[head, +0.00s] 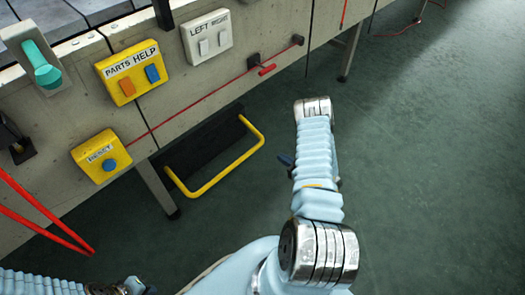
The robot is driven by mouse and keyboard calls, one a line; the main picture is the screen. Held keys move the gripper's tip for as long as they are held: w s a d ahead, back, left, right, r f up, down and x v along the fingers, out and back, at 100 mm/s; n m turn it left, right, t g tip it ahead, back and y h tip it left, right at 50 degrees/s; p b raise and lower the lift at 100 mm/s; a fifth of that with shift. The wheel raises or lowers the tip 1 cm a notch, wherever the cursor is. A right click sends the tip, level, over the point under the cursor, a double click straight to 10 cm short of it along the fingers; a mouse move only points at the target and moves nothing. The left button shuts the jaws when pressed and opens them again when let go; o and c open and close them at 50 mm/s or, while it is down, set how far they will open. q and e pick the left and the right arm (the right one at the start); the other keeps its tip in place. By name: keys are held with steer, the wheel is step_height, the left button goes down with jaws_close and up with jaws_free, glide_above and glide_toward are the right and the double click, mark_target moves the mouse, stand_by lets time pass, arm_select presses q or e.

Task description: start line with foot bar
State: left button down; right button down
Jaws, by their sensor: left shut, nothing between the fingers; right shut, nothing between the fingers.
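The foot bar (238,163) is a yellow U-shaped bar low under the machine's edge, in front of a dark plate (203,142). My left gripper (146,290) is at the bottom edge, partly cut off; it is shut and empty, well below the bar in the picture. My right arm stretches up the middle, right of the bar. Its gripper (285,160) shows only as a small dark part beside the sleeve, mostly hidden; it is shut and empty. Neither gripper visibly touches the bar.
The machine front carries a yellow reset box (101,168), a yellow parts/help box (118,87), a white left/right switch box (219,48), a teal-handled switch (47,76) and a red pull cord (200,101). Red rails (45,208) stand at left. The green floor right of my arm is clear.

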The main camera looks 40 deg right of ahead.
steer(key=f+b+x, duration=0.2)
steer(key=f+x, duration=0.1)
steer(key=x, duration=1)
steer(key=shift+s, duration=0.3)
steer(key=f+b, duration=0.3)
steer(key=w+f+b, duration=0.1)
steer(key=f+b, duration=0.1)
steer(key=shift+w+f+b, duration=0.1)
steer(key=shift+f+b, duration=0.2)
steer(key=shift+b, duration=0.15)
steer(key=shift+r, duration=0.15)
steer(key=shift+a, duration=0.1)
